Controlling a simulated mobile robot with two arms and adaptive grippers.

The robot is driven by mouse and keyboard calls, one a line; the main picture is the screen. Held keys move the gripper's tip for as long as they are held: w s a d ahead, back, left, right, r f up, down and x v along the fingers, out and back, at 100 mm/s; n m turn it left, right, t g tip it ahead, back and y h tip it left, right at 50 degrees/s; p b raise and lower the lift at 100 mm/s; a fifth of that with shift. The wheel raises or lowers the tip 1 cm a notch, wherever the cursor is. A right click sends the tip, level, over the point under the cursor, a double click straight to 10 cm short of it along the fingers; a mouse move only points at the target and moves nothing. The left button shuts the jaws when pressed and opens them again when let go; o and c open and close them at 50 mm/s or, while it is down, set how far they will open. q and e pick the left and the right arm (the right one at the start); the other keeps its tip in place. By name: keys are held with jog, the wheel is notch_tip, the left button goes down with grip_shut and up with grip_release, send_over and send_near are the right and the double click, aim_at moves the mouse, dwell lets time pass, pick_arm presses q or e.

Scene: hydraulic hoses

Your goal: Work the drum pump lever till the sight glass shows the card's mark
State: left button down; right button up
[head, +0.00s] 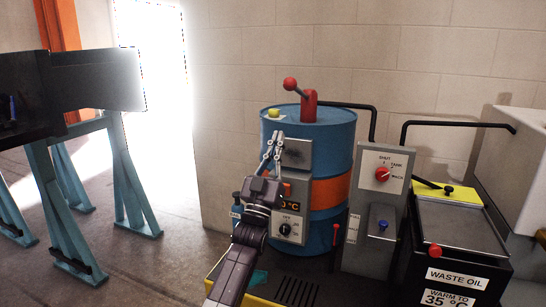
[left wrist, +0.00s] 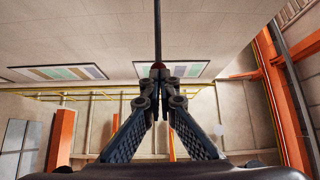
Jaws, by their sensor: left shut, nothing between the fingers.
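The blue drum (head: 335,150) with an orange band stands against the wall. The red pump post (head: 309,104) is on its top, and its lever (head: 290,84), with a red ball end, points up and left. My left gripper (head: 278,137) is shut and empty in front of the drum, below the lever in the picture. In the left wrist view its fingertips (left wrist: 158,72) meet, with a small red thing and a thin dark rod beyond them. I cannot make out the sight glass or the card's mark. My right gripper is not in view.
A grey box with a red selector knob (head: 382,174) stands right of the drum. A heater dial (head: 285,229) is on the drum's front. The black waste oil tank (head: 460,240) is at right, and blue trestles (head: 130,180) are at left. Floor between trestles and drum is clear.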

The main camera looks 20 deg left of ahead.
pick_arm(q)
jog(key=v, duration=0.4)
jog(key=shift+s+f, duration=0.15)
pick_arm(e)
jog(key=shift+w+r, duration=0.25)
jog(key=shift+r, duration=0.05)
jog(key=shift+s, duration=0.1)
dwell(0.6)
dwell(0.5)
